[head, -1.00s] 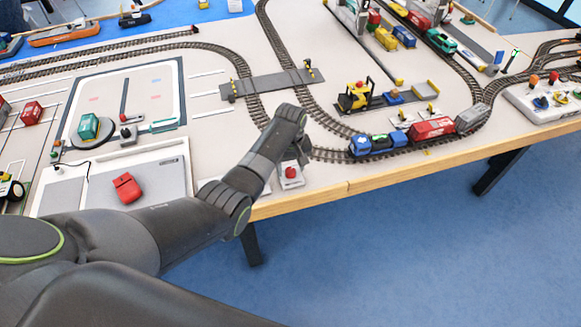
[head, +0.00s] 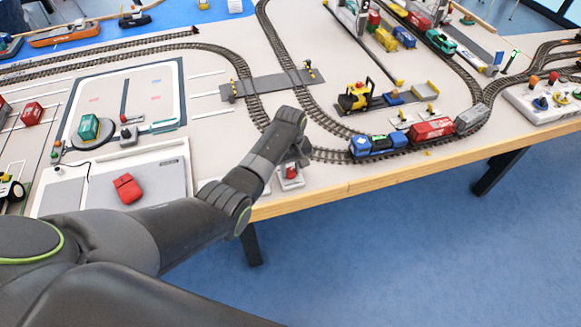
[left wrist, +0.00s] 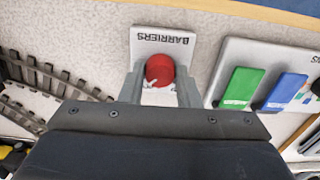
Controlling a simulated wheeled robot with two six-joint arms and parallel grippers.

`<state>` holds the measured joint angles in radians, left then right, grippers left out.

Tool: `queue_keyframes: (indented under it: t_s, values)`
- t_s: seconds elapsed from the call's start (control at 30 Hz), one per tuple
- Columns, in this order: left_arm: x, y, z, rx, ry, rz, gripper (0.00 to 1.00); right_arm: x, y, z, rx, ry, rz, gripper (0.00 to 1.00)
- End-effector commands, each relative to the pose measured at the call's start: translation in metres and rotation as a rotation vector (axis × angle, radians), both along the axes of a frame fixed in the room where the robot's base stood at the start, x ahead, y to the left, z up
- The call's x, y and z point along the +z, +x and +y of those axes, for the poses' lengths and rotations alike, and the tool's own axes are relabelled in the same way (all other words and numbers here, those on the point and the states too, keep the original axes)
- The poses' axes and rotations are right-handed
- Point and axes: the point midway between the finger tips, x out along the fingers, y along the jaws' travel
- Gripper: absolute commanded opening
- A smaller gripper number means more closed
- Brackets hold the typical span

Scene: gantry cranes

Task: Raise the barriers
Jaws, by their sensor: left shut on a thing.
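The white BARRIERS box (left wrist: 163,38) carries a round red knob (left wrist: 160,69) with a white mark. In the head view the knob (head: 291,172) sits on its box at the table's front edge, partly covered by my gripper. My left gripper (left wrist: 159,86) is shut on the knob, one finger on each side. In the head view my left gripper (head: 297,160) is mostly hidden behind its arm. The grey level crossing (head: 270,84) spans two tracks behind it, with small yellow-and-black posts at its ends. The angle of the barrier arms is too small to tell. My right gripper is not in view.
A panel with a green switch (left wrist: 242,88) and a blue switch (left wrist: 285,93) is beside the knob box. A blue and red train (head: 432,129) stands on the curved track to the right. A red control (head: 127,188) lies on the left panel.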

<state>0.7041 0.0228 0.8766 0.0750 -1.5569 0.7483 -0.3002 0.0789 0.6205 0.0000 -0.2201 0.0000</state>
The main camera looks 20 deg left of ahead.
Motion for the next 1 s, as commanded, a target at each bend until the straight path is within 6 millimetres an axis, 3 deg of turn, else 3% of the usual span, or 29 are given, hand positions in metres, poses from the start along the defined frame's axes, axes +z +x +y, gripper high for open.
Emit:
queue_keyframes:
  t_s: [0.27, 1.0]
  values:
    - [0.003, 0.000, 0.000, 0.144, 0.001, 0.002, 0.07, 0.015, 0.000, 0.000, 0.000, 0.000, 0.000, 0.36]
    - [0.002, 0.000, 0.000, 0.835, 0.001, 0.001, 0.07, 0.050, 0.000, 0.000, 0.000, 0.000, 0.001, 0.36]
